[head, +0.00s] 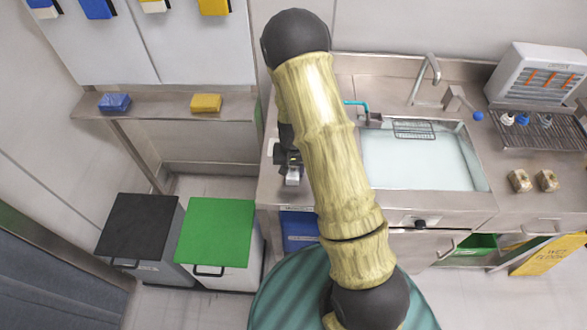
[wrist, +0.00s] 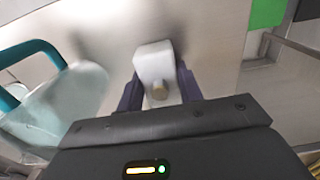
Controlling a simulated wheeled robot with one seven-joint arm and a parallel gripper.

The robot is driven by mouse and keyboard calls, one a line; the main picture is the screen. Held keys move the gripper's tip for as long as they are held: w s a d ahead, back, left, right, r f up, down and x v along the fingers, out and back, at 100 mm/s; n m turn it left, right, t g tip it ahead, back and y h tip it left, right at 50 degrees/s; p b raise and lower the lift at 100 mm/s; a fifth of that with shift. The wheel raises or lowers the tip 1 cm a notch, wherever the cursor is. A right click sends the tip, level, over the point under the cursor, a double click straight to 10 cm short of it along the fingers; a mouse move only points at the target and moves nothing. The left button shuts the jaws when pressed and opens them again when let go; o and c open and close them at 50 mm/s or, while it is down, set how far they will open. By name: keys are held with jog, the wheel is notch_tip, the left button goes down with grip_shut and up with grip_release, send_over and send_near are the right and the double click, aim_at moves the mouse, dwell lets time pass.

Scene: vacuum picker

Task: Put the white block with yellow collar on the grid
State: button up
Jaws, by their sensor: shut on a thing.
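The white block (wrist: 153,62) shows in the wrist view between my gripper's two dark fingers (wrist: 160,88), with a tan-yellow round part (wrist: 158,91) at its near end. My gripper is shut on it, above a plain steel surface. In the head view my gripper (head: 291,168) is at the left end of the sink counter, partly hidden by my arm; the block is not clear there. A small wire grid (head: 414,130) lies across the sink's back edge. A larger slatted grid (head: 509,141) is at the right, with several small bottles at its back.
The water-filled sink (head: 412,165) lies right of my arm, with a tap (head: 433,70) behind it. Two brown blocks (head: 533,181) sit on the right counter. A white rack (head: 540,75) stands behind the larger grid. Bins with black and green lids (head: 216,230) stand at the left.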

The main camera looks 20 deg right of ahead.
aim_at(293, 168)
jog(key=shift+f, duration=0.2)
jog(key=o, duration=1)
jog(key=shift+o, duration=0.2)
jog(key=shift+r, duration=0.1)
notch_tip(293, 168, up, 12)
jog(key=b, duration=0.2)
jog(key=shift+r, duration=0.1)
